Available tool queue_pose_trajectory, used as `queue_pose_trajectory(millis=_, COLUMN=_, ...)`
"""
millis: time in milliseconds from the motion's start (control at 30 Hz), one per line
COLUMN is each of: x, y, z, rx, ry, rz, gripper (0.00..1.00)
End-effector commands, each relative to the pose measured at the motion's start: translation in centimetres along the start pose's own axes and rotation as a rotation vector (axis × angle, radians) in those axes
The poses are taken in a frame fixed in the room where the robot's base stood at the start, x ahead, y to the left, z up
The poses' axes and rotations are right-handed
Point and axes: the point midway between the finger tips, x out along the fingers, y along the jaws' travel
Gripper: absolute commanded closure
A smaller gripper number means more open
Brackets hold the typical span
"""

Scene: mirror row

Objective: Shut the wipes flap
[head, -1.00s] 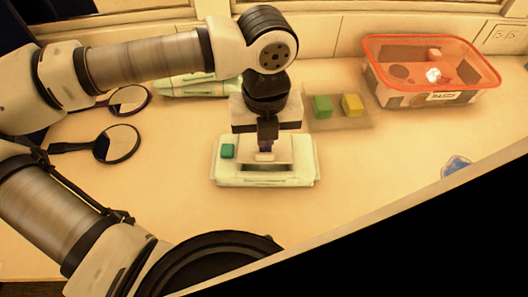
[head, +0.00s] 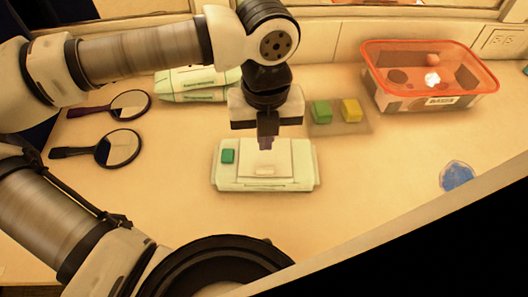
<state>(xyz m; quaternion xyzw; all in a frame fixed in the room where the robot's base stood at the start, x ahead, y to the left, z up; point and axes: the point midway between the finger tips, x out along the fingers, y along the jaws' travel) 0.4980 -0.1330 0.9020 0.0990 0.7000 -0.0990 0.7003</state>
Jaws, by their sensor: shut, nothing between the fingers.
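The wipes pack (head: 230,180) is pale green and white and lies flat on the counter under my arm. Its white flap (head: 275,158) lies down flat over the middle of the pack, with a small pale tab at its front edge. No dark opening shows at the front. My gripper (head: 266,145) is shut and empty, pointing down at the rear part of the flap. I cannot tell whether its tips touch the flap.
More wipes packs (head: 190,84) lie behind, partly hidden by my arm. Two hand mirrors (head: 118,147) (head: 130,103) lie at left. Green (head: 321,112) and yellow (head: 351,110) blocks sit on a mat. An orange-rimmed bin (head: 440,102) stands back right; a blue item (head: 457,175) lies at right.

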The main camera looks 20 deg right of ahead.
Motion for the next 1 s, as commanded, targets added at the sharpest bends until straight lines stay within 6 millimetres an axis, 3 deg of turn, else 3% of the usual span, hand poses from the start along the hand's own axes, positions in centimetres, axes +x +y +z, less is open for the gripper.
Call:
queue_pose_trajectory(millis=500, x=-4.2, y=0.0, z=0.0, rx=-0.002, ry=0.000, rz=-0.001, gripper=1.00)
queue_pose_trajectory(millis=1000, x=-4.4, y=0.0, z=0.0, rx=-0.001, ry=0.001, rz=0.000, gripper=1.00)
